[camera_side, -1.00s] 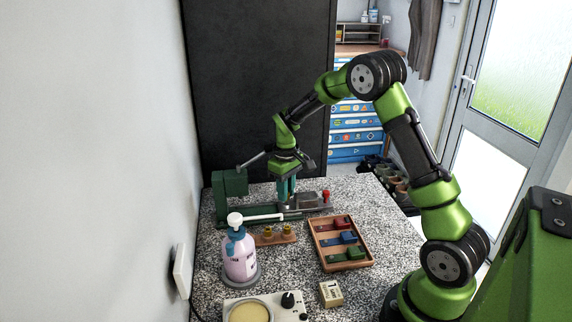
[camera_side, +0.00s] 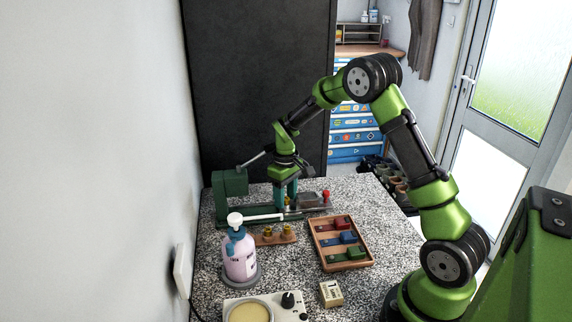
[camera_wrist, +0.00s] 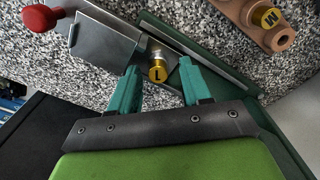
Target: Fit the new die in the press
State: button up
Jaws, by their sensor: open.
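The green press (camera_side: 231,184) stands at the back left of the counter, with a metal block (camera_side: 309,201) and a red knob (camera_side: 326,195) at its right end. In the wrist view a brass die marked L (camera_wrist: 158,72) sits at the press beside a steel plate (camera_wrist: 102,42). My gripper (camera_side: 286,205) is low over the press. In the wrist view my gripper (camera_wrist: 160,76) is open, with one teal finger on each side of the L die. A wooden holder (camera_side: 262,241) in front carries two brass dies; one, marked M (camera_wrist: 268,17), shows in the wrist view.
A wooden tray (camera_side: 325,262) with red, blue and green blocks lies right of the holder. A pump bottle (camera_side: 240,256) stands in front of the press. A dial device (camera_side: 278,309) and a small box (camera_side: 331,294) are near the front.

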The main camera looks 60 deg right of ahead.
aim_at(286, 198)
jog(key=shift+d, duration=0.15)
notch_tip(286, 198, up, 17)
dwell(0.4)
jog(key=s+a+r+m+t+y, duration=0.2)
jog(key=s+a+t, duration=0.5)
jog(key=s+a, duration=1.1)
jog(key=shift+s+r+m, duration=0.6)
jog(key=shift+s+r, duration=0.3)
jog(key=shift+s, duration=0.05)
